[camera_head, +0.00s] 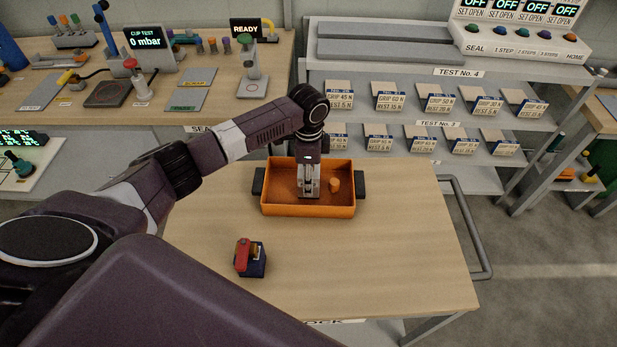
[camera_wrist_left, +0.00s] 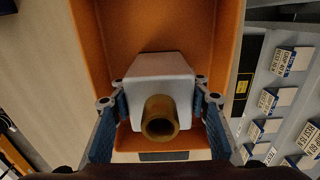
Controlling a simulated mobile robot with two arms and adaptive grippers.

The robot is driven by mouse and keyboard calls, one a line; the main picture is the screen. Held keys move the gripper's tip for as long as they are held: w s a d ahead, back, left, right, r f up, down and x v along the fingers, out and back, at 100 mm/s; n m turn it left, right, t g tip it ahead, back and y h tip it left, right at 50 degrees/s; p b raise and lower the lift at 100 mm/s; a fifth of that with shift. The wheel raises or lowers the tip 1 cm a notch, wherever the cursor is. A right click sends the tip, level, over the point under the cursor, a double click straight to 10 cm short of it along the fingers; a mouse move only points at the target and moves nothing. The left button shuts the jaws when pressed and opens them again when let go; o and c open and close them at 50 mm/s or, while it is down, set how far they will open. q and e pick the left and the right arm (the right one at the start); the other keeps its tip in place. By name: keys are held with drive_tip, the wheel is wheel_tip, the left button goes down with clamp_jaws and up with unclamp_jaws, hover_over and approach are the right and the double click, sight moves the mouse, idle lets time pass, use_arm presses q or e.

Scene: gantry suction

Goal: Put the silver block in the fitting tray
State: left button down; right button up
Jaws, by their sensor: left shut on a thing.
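The silver block (camera_wrist_left: 161,72) is between the blue-padded fingers of my left gripper (camera_wrist_left: 160,105), which is shut on it. A brass-coloured hollow cylinder (camera_wrist_left: 160,117) overlaps its near edge in the wrist view; I cannot tell whether the two are joined. In the head view my left gripper (camera_head: 309,192) points down inside the orange tray (camera_head: 308,208), and the cylinder (camera_head: 333,185) shows just to its right. The fingers mostly hide the block there. I cannot tell whether the block touches the tray floor. My right gripper is not in view.
A red and dark blue device (camera_head: 250,258) stands on the wooden table (camera_head: 380,260) in front of the tray. The table's right side is clear. A metal rail (camera_head: 470,230) runs along its right edge, and shelves of labelled cards stand behind.

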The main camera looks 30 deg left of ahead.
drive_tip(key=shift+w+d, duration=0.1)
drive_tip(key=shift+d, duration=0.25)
use_arm(q)
drive_tip(key=c, duration=1.1)
unclamp_jaws()
drive_tip(key=shift+f, duration=0.15)
wheel_tip(320, 180, up, 12)
drive_tip(key=shift+r+b, duration=0.2)
drive_tip(key=shift+b, duration=0.7)
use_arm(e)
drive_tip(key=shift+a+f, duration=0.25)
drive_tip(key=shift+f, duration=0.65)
